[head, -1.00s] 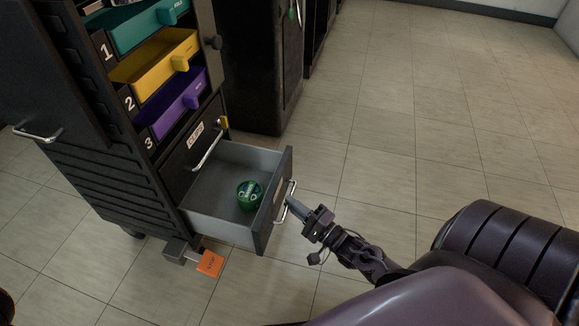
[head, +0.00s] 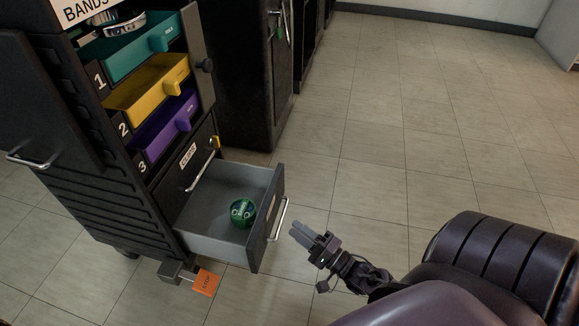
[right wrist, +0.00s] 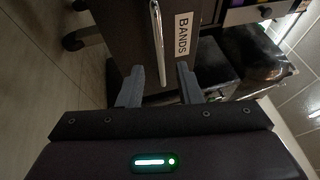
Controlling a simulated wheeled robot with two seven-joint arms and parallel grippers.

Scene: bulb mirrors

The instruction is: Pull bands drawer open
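The bands drawer (head: 268,228) is the pulled-out bottom drawer of the dark cabinet, with a grey inside and a silver bar handle (head: 278,221). A green round object (head: 242,212) lies in it. In the right wrist view its front bears a "BANDS" label (right wrist: 183,36) beside the upright-looking handle (right wrist: 158,45). My right gripper (head: 299,233) is just right of the handle and apart from it. Its fingers are spread and empty; the wrist view shows the handle beyond the gap between the fingertips (right wrist: 158,80). My left gripper is not in view.
Above is a closed drawer labelled "CLIPS" (head: 188,155). Teal (head: 130,52), yellow (head: 145,90) and purple (head: 160,128) numbered trays sit higher. An orange tag (head: 206,283) is below the open drawer.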

